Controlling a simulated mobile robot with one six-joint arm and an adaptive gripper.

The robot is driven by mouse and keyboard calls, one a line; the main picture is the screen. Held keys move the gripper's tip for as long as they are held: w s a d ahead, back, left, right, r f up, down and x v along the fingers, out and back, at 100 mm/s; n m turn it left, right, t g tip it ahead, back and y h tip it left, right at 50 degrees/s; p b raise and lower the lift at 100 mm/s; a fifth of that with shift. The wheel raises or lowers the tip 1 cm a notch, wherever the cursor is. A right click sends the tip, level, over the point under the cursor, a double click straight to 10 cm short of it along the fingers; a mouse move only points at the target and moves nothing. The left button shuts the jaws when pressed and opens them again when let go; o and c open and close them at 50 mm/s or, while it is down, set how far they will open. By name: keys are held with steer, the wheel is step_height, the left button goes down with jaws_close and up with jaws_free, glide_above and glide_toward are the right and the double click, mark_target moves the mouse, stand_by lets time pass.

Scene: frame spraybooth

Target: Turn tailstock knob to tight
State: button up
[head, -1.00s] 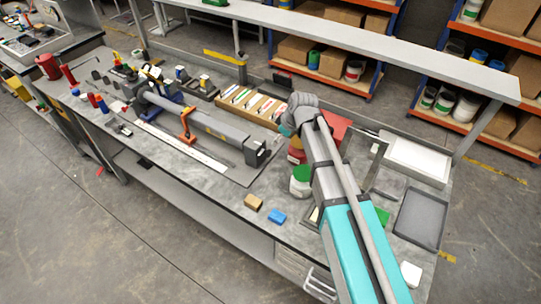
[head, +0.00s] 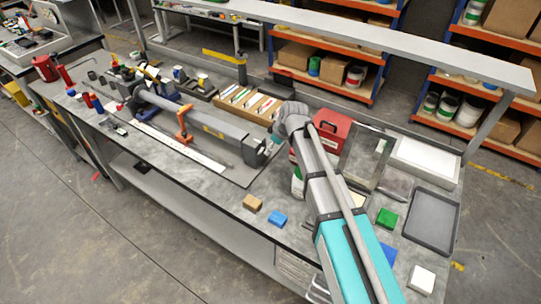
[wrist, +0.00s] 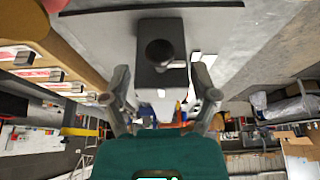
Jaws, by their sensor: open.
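The tailstock (head: 252,150) is the dark block at the right end of the long grey bar fixture on the bench. In the wrist view the tailstock (wrist: 150,82) is a dark grey block with a round dark knob (wrist: 160,52) on its face. My gripper (wrist: 160,76) is open, with one finger on each side of the block and knob, and gaps show on both sides. In the head view my gripper is mostly hidden by my arm, close to the tailstock's right end. I cannot read the knob's turn position.
An orange clamp (head: 184,125) stands along the bar. A box of brushes (head: 246,102) lies behind the tailstock and a red case (head: 332,128) stands to its right. Tan (head: 252,203) and blue (head: 277,219) blocks lie near the front edge. A shelf runs above the back.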

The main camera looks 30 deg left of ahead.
steer(key=shift+b+x, duration=1.3)
steer(key=shift+x, duration=0.4)
steer(key=shift+r, duration=0.1)
steer(key=shift+c, duration=0.2)
jaws_close()
